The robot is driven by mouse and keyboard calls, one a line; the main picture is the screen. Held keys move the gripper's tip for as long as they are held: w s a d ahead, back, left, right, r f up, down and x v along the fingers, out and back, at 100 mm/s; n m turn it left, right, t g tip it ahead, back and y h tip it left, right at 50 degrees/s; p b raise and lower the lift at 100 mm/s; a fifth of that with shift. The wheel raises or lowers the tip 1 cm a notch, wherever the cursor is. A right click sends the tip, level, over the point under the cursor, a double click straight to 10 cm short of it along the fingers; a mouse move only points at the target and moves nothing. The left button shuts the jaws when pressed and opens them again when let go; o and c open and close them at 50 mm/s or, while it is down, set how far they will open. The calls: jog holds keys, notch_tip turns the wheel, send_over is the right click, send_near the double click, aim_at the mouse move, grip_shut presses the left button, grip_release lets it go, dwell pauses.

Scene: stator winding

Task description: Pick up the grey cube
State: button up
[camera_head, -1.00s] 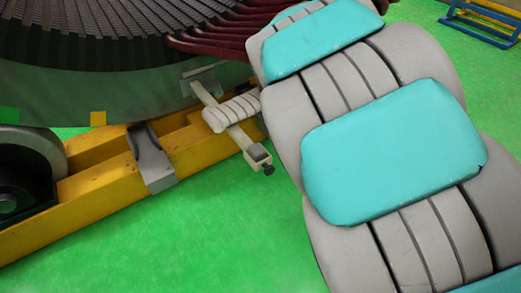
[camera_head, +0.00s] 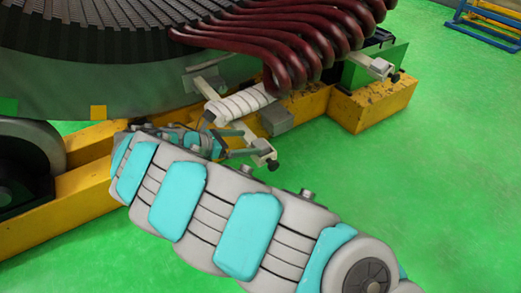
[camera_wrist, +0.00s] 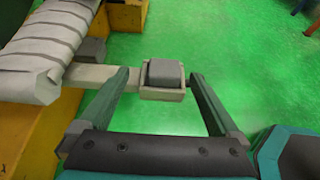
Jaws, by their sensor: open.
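The grey cube (camera_wrist: 165,73) sits in a small pale holder (camera_wrist: 161,95) at the end of a pale bar in the wrist view. In the head view the holder (camera_head: 264,158) is partly seen beside the yellow base, and the cube is too small there to make out clearly. My gripper (camera_wrist: 160,77) is open. In the wrist view its two dark green fingers point toward the holder, one on each side of the cube in the picture, with gaps between. Whether the fingertips are level with the cube I cannot tell. Nothing is held.
White-wrapped coil ends (camera_head: 242,104) and dark red windings (camera_head: 300,40) are close to the holder. The yellow base frame (camera_head: 370,105) lies below them. The green floor (camera_head: 450,150) is clear to the right. A blue stand (camera_head: 487,25) is at the far right.

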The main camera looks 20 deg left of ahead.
aim_at(259, 144)
jog(key=x, duration=0.6)
jog(key=shift+s+d+f+b, duration=0.2)
jog(key=shift+s+d+b, duration=0.05)
jog(key=shift+s+b, duration=0.1)
jog(key=c, duration=1.5)
